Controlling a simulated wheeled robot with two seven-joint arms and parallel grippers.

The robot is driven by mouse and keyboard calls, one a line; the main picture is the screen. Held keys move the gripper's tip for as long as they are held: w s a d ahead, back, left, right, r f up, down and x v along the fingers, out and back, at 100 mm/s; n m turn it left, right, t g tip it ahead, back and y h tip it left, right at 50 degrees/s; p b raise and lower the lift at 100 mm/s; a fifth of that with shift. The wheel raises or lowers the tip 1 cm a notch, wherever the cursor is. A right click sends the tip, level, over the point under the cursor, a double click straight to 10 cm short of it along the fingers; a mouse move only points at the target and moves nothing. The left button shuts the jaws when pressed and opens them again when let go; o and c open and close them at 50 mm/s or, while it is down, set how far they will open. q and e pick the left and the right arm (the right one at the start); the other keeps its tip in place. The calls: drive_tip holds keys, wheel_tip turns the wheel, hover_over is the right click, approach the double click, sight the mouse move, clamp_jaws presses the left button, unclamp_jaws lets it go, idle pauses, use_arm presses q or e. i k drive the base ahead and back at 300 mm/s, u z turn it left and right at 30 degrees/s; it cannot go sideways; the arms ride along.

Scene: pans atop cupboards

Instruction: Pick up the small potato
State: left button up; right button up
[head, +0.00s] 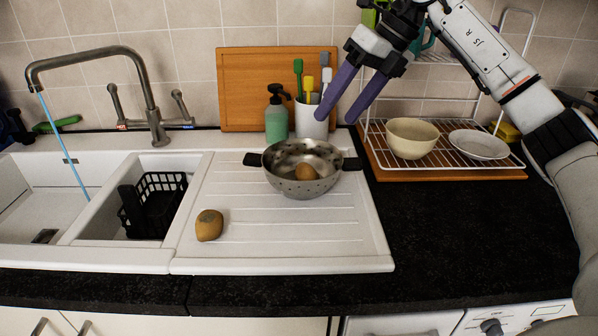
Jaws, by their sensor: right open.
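A brown potato (209,225) lies on the white draining board, left of the colander. A second brown potato (306,172) sits inside the metal colander (290,186), partly hidden by its near wall; it looks the smaller of the two. My right gripper (333,119) is open and empty, its two purple fingers pointing down and left. In the picture it is above and behind the colander, apart from both potatoes. My left gripper is not in view.
The sink tap (150,95) is running at the left, beside a black basket (154,205). A green soap bottle (276,118) and a white utensil cup (311,120) stand behind the colander. A wire rack (466,160) with bowls stands at right.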

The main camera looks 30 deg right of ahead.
sight(208, 224)
drive_tip(key=k, duration=1)
